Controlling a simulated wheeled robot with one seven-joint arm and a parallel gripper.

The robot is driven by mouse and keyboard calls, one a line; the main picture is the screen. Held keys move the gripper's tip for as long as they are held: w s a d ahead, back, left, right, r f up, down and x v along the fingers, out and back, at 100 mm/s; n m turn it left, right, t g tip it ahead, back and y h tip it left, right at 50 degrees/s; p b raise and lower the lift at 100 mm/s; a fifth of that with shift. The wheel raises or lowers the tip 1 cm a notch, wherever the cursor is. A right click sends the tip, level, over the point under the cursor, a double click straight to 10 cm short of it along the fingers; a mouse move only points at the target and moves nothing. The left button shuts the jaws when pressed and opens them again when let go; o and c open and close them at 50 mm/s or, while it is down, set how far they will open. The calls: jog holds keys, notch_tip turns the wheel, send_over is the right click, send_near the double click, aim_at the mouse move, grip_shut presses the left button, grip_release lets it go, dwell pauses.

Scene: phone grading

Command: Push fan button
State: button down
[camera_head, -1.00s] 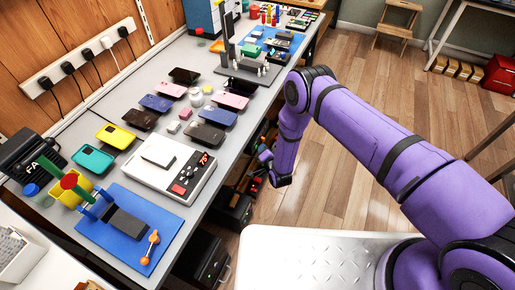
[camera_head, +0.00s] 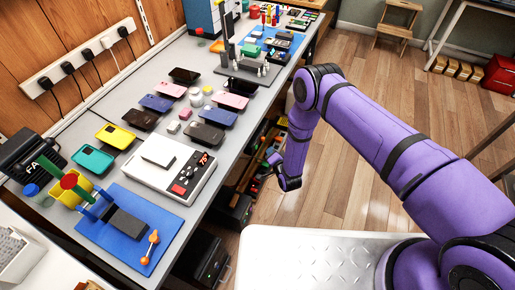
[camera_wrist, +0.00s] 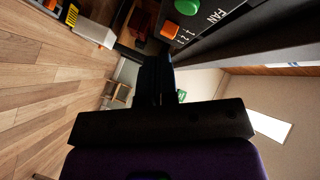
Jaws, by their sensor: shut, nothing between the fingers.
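In the wrist view a dark panel labelled "FAN" (camera_wrist: 207,22) shows at the top. It carries a round green button (camera_wrist: 187,6), cut by the frame's top edge, and an orange square button or switch (camera_wrist: 170,30) beside small numbers. My gripper (camera_wrist: 157,62) is shut and empty. Its fingertips point toward the panel, just below the orange part in the picture; I cannot tell whether they touch it. In the head view my gripper (camera_head: 268,165) is low beside the workbench's front edge, and the panel's controls cannot be made out there.
The grey workbench (camera_head: 75,125) holds several phones, a white scale (camera_head: 165,180) and a blue mat (camera_head: 120,235). Black boxes (camera_head: 203,262) stand under it. A metal-topped surface (camera_head: 300,260) lies in front.

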jog(key=shift+s+d, duration=0.35)
jog(key=shift+d, duration=0.55)
jog(key=shift+s+d, duration=0.35)
jog(key=shift+d, duration=0.5)
